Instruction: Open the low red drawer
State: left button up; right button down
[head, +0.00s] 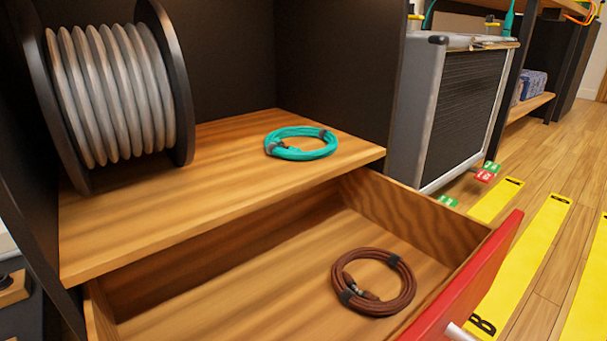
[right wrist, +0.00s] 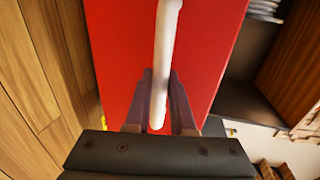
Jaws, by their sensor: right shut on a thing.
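The low red drawer (head: 466,281) is pulled well out from under the wooden shelf, and its inside shows. A coiled brown cable (head: 405,290) lies on the drawer floor. In the right wrist view the red drawer front (right wrist: 120,60) fills the middle, with a white bar handle (right wrist: 165,50) running across it. My right gripper (right wrist: 160,105) is shut on the handle, one finger on each side. In the head view only a piece of the handle (head: 459,332) shows at the bottom edge. My left gripper is in neither view.
A coiled teal cable (head: 301,144) lies on the shelf (head: 190,215) above the drawer, beside a large grey cable reel (head: 118,95). A grey amplifier (head: 455,105) stands to the right. Yellow strips (head: 530,250) mark the wooden floor, which is open at right.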

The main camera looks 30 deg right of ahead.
dwell(0.3)
jog(key=c, duration=0.8)
grip_release()
jog(key=shift+o, duration=0.2)
jog(key=p+v, duration=0.2)
jog(key=v, duration=0.8)
jog(key=shift+d, duration=0.1)
